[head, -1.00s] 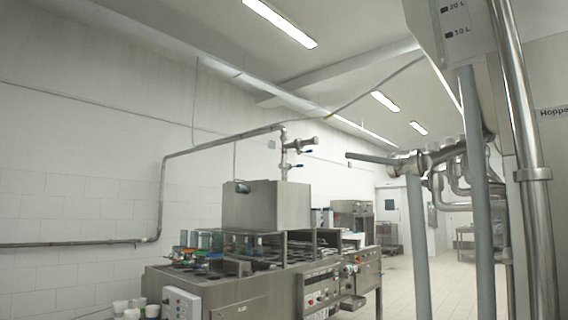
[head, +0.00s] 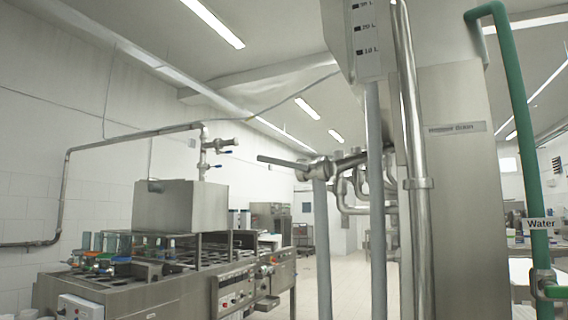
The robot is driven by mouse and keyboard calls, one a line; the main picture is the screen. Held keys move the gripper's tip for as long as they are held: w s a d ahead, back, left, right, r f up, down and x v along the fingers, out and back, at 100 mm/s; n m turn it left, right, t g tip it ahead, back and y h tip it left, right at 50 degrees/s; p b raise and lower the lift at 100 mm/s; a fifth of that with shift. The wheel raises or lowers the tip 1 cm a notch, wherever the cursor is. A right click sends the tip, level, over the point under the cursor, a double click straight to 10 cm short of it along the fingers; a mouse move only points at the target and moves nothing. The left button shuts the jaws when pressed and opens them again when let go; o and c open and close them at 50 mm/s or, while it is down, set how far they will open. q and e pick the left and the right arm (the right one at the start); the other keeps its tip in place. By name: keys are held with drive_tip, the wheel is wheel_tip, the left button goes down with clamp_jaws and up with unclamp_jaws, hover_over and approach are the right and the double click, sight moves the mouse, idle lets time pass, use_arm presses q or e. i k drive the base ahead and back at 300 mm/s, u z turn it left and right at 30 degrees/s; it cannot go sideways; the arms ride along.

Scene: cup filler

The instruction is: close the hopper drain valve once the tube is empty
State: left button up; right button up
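The hopper (head: 345,45) hangs at the top centre of the head view, with a level scale (head: 366,40) marked in litres on its side. A grey tube (head: 375,200) runs straight down below the scale; I cannot tell whether it holds liquid. A valve (head: 318,170) with a long grey lever handle (head: 283,163) sits left of the tube, on pipework under the hopper. The handle points left, nearly level. A plate reading "Hopper Drain" (head: 457,128) is on the steel column to the right. Neither gripper is in view.
A steel filling machine (head: 150,285) with a box-shaped tank (head: 180,206) and several cups stands at the left. A green pipe (head: 520,120) labelled "Water" (head: 540,224) runs down the right side. Tiled floor (head: 345,285) shows between the machine and the pipes.

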sight(301, 166)
drive_tip(key=u, duration=0.45)
drive_tip(key=i, duration=1.15)
drive_tip(key=z, duration=0.7)
